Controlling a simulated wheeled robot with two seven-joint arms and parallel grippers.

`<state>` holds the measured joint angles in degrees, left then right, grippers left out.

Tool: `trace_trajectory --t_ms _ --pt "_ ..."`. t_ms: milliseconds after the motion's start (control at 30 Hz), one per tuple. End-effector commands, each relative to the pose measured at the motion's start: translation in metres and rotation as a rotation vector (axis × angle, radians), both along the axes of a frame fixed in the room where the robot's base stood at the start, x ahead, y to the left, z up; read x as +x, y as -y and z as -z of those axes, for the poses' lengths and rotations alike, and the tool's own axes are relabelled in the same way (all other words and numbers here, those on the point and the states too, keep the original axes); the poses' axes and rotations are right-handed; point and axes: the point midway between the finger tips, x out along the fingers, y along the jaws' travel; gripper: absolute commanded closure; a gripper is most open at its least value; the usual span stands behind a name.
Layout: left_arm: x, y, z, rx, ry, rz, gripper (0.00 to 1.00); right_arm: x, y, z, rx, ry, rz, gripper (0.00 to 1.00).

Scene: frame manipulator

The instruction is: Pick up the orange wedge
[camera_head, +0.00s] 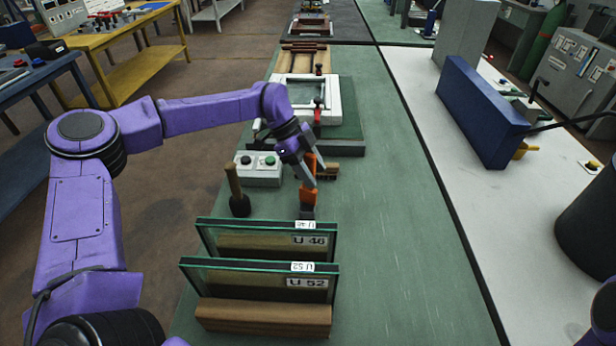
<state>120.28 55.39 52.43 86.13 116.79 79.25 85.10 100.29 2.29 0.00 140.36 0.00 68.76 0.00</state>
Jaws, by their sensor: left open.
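The orange wedge (309,192) stands on the green bench top, just behind the glass panes, with a dark block at its foot. My left gripper (312,178) reaches down from the left and is open, with its grey fingers at the upper part of the wedge. The fingers partly hide the wedge, and I cannot tell whether they touch it. Only a bit of my right arm shows at the lower right edge; its gripper is out of view.
Two upright glass panes, labelled U 46 (265,240) and U 52 (262,280), stand in front in a wooden rack (262,316). A mallet (237,195), a button box (259,168) and a brush (328,170) are close by. A white frame (333,100) lies behind. Green bench at right is clear.

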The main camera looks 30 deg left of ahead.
Motion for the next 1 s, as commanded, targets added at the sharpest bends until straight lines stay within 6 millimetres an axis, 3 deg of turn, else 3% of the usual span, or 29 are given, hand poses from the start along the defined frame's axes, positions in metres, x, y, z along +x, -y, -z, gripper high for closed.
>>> trace_trajectory --t_ms 167,300,333,733,867,1000 --pt "0.000 0.000 0.000 0.000 0.001 0.001 0.52 0.000 0.000 0.001 0.001 -0.001 0.000 0.49" --pt "0.000 0.000 0.000 0.000 0.001 0.001 0.98 0.000 0.000 0.001 0.001 -0.001 0.000 0.49" --pt "0.000 0.000 0.000 0.000 0.001 0.001 1.00 0.000 0.000 0.001 0.001 -0.001 0.000 0.49" --pt "0.001 0.000 -0.008 0.000 0.003 0.001 1.00 0.000 0.000 0.004 0.001 -0.001 0.000 0.49" --pt "0.001 0.000 -0.029 0.000 0.005 0.000 1.00 0.000 0.000 0.011 0.001 -0.001 0.000 0.49" --pt "-0.021 -0.021 -0.062 -0.002 0.012 -0.003 1.00 0.000 0.000 0.028 0.000 0.000 0.000 0.49"
